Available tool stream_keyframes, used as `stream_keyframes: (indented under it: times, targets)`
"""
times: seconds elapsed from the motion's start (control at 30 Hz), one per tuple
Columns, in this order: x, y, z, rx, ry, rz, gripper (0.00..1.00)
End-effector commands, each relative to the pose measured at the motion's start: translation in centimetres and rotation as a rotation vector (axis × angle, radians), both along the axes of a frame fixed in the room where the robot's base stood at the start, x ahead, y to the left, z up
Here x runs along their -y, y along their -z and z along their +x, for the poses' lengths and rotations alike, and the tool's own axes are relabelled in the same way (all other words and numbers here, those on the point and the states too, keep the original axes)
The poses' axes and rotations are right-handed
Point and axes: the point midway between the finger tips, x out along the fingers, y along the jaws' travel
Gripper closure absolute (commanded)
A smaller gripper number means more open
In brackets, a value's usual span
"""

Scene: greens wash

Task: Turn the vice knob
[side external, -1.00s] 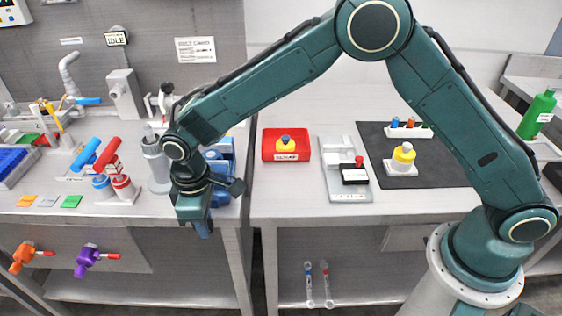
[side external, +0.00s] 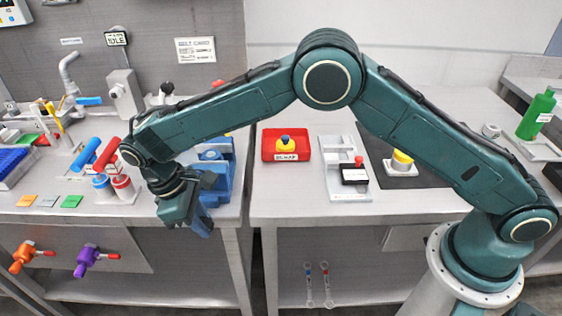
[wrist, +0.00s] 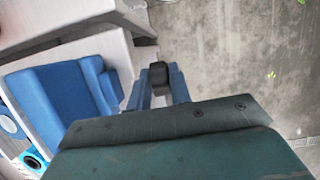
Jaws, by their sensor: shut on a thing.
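The blue vice (side external: 222,189) stands at the right front edge of the left bench, partly behind my arm in the side view. It also shows as a large blue block at the left of the wrist view (wrist: 58,98). My gripper (side external: 202,224) is tilted at the front of the vice, by the bench edge. In the wrist view its blue fingers (wrist: 160,88) are shut on a small black piece, which I take for the vice knob (wrist: 158,73). The knob is hidden in the side view. How far it is turned cannot be seen.
Red-handled and blue-handled tools (side external: 106,155) stand left of my wrist. An orange valve (side external: 22,256) and a purple valve (side external: 88,259) sit on the panel below. A red tray (side external: 285,146) lies on the right bench. A gap separates the two benches.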

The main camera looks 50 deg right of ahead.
Motion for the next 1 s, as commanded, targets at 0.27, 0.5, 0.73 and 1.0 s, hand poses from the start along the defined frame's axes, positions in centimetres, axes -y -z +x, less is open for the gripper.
stream_keyframes:
  times: [0.27, 0.5, 0.73, 1.0]
  targets:
    - [0.19, 0.13, 0.47, -0.049, 0.014, -0.050, 1.00]
    - [0.11, 0.04, 0.34, -0.067, 0.018, -0.059, 1.00]
    - [0.08, 0.02, 0.33, -0.067, 0.018, -0.059, 0.78]
    - [-0.04, 0.00, 0.18, -0.069, 0.014, -0.059, 0.58]
